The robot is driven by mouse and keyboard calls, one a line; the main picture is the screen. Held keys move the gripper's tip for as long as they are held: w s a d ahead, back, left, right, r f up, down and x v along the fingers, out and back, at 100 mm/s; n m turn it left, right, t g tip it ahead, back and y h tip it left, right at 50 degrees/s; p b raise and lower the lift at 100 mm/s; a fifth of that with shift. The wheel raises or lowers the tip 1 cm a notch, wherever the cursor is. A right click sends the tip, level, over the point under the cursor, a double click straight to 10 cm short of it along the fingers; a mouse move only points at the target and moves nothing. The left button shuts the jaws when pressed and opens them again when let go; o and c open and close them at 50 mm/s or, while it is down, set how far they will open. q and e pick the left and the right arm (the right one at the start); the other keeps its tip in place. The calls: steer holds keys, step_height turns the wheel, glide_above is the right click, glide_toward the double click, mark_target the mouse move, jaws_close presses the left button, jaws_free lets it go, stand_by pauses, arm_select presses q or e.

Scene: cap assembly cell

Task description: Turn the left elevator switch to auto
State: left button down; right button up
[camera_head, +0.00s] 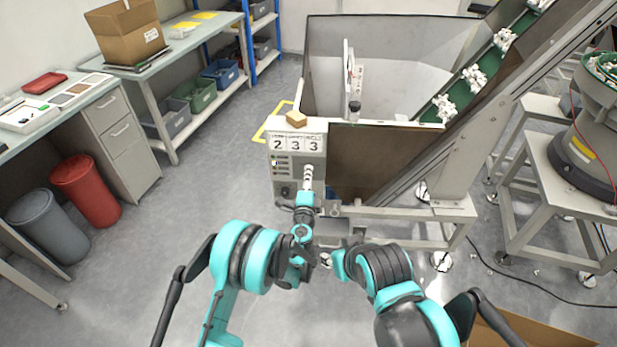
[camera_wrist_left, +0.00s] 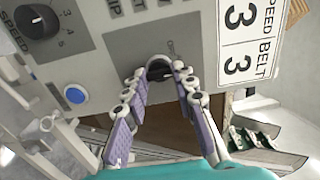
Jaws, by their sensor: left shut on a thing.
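The grey control panel (camera_head: 284,188) is on the front of the elevator machine in the head view, under a 2 3 3 display. My left gripper (camera_head: 308,172) reaches up to it. In the left wrist view, my left gripper (camera_wrist_left: 160,76) has its two purple-padded fingers closed around the black elevator switch (camera_wrist_left: 159,66), one fingertip on each side. The fingers partly cover the switch and its lettering, so I cannot read its position. In the head view the switch is hidden behind the gripper. My right arm is at lower right, but its gripper does not show.
A black speed dial (camera_wrist_left: 37,20) and a blue button (camera_wrist_left: 74,95) are beside the switch on the panel. The hopper (camera_head: 385,60) and conveyor with white parts are behind. Open floor lies to the left.

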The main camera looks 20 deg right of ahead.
arm_select(q)
steer(key=c, duration=1.2)
jaws_free()
steer(key=v, duration=0.7)
steer(key=shift+s, duration=0.2)
steer(key=shift+a, duration=0.1)
